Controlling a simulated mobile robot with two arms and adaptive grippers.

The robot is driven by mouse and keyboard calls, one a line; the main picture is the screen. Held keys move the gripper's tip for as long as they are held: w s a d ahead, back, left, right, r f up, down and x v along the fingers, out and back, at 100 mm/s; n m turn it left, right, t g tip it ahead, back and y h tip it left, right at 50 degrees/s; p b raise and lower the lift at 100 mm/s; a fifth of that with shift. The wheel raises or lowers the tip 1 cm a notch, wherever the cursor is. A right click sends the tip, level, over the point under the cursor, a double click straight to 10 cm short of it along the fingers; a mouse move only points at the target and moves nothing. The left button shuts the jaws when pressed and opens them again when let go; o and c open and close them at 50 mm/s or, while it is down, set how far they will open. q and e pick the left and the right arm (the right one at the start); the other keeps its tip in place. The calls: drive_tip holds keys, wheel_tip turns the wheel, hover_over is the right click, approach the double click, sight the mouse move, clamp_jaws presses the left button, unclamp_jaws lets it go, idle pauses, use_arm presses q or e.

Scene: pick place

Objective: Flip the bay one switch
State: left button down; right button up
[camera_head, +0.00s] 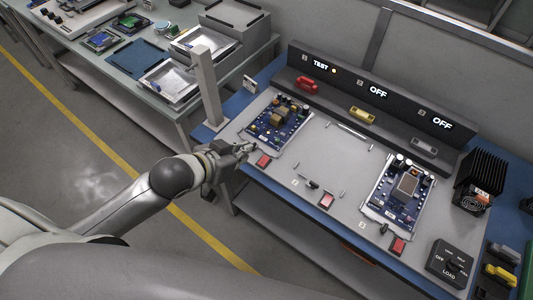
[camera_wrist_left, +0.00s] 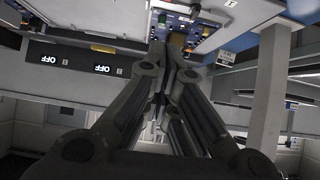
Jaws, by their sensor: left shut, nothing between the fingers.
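Bay one is the left bay on the bench, holding a blue circuit board (camera_head: 278,122) under a display reading TEST (camera_head: 321,66). A red rocker switch (camera_head: 263,161) sits at the bay's front edge. My left gripper (camera_head: 247,149) is shut and empty, just left of the red switch and close to the board's front corner. Contact with the switch cannot be told. In the left wrist view, my shut fingers (camera_wrist_left: 168,60) point toward the board (camera_wrist_left: 181,25). My right gripper is not in view.
The middle bay has a red switch (camera_head: 326,201) and no board. The right bay has a board (camera_head: 398,193) and a red switch (camera_head: 397,246); both displays read OFF (camera_head: 378,91). A grey post (camera_head: 209,90) stands left of bay one. A black load box (camera_head: 449,262) is at right.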

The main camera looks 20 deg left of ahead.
use_arm(q)
drive_tip(key=p, duration=0.1)
hover_over(263, 160)
drive_tip(key=f, duration=0.5)
drive_tip(key=shift+s+a+f, duration=0.2)
drive_tip(key=shift+s+f, duration=0.2)
drive_tip(key=f, duration=0.3)
drive_tip(key=shift+w+d+f, duration=0.15)
drive_tip(key=shift+w, duration=0.15)
drive_tip(key=shift+f, duration=0.55)
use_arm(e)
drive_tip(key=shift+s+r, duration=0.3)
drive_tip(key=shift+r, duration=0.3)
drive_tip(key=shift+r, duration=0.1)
